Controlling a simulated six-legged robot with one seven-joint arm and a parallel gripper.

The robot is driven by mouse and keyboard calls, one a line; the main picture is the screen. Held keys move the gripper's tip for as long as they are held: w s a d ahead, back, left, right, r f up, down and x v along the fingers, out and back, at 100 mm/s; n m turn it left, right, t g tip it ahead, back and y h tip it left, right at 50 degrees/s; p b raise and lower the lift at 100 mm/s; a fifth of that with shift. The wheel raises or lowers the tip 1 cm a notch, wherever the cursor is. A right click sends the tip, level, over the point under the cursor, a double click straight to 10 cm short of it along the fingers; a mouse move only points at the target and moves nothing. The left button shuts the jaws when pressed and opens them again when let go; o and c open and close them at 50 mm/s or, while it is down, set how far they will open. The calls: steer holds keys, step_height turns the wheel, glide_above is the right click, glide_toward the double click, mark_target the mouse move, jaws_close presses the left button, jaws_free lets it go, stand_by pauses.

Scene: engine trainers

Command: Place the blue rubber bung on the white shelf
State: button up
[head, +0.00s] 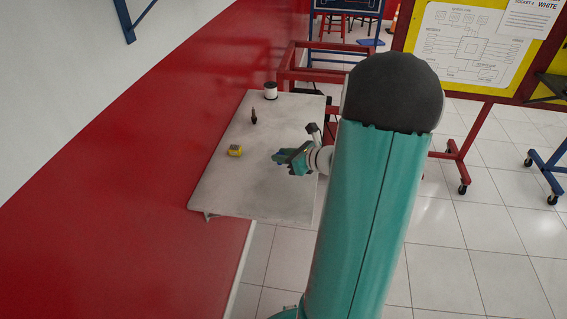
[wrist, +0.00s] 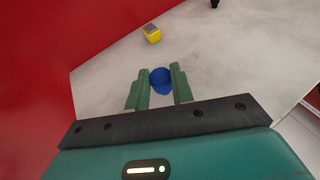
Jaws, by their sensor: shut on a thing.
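The blue rubber bung (wrist: 160,77) is between the two fingers of my gripper (wrist: 159,84) in the wrist view. My gripper is shut on it. In the head view my gripper (head: 281,158) is over the right part of the white shelf (head: 225,185), and a bit of blue shows at its fingers. The white shelf also shows in the wrist view (wrist: 112,82), behind and around the bung. I cannot tell whether the bung touches the shelf surface or hangs above it.
A yellow block with a grey top (head: 235,151), a dark pointed item (head: 254,117) and a white spool (head: 270,91) stand on the shelf. A red wall (head: 130,170) borders it on the left. The shelf surface around my gripper is clear.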

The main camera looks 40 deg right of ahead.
steer(key=shift+w+f, duration=0.2)
steer(key=shift+f, duration=1.6)
steer(key=shift+d, duration=0.1)
steer(key=o, duration=1)
steer(key=shift+f, duration=0.1)
steer(key=shift+c, duration=0.2)
